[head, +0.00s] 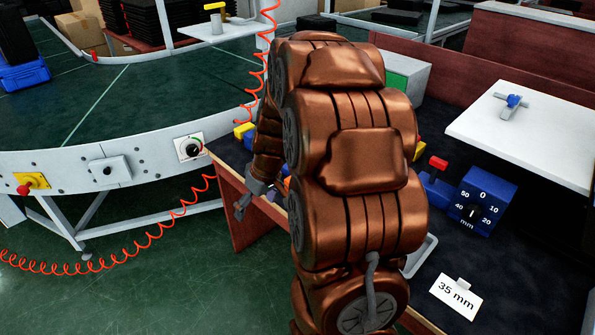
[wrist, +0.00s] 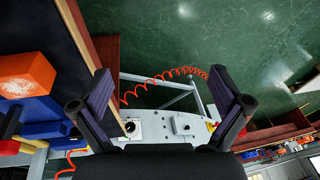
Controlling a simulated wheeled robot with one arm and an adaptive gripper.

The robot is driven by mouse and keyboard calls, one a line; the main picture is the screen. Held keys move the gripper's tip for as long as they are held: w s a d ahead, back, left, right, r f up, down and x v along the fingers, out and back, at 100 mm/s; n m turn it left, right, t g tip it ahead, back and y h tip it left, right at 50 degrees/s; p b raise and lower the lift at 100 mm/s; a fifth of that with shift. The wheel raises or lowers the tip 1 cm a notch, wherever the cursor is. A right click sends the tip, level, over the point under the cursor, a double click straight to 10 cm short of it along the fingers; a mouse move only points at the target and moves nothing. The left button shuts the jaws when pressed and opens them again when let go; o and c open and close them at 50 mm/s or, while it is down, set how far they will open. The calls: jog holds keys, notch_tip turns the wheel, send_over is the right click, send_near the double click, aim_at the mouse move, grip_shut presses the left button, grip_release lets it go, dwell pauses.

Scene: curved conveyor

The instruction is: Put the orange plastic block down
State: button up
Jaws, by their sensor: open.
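The orange plastic block (wrist: 27,80) is at the left edge of the wrist view, over the dark bench top, just above a blue object. A small orange patch, which looks like the same block (head: 287,183), shows in the head view, mostly hidden by my arm. My gripper (wrist: 160,76) is open, with nothing between its fingers. The block lies outside the fingers, to their left and apart from them. In the head view my gripper (head: 244,203) hangs by the bench's left edge. I cannot tell exactly what the block rests on.
The curved conveyor (head: 100,155) is on the left, with a red coiled cable (head: 170,228) below it. On the bench (head: 400,310) stand a blue dial gauge (head: 485,200) and a "35 mm" card (head: 456,298). A white board (head: 535,135) is at right. Green floor is clear lower left.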

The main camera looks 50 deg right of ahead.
jog(key=w+d+t+h+p, duration=0.2)
jog(key=d+p, duration=0.4)
jog(key=d, duration=1.3)
jog(key=shift+m, duration=0.3)
jog(key=shift+d+p+x, duration=0.15)
jog(key=shift+p+x, duration=0.2)
jog(key=shift+x, duration=0.85)
jog(key=shift+d+p+x, duration=0.2)
jog(key=shift+p+x, duration=0.2)
jog(key=shift+x, duration=0.8)
jog(key=shift+d+p+x, duration=0.15)
jog(key=shift+p+x, duration=0.2)
jog(key=shift+x, duration=0.85)
jog(key=shift+c, duration=0.4)
jog(key=c, duration=1.3)
jog(key=shift+r, duration=0.1)
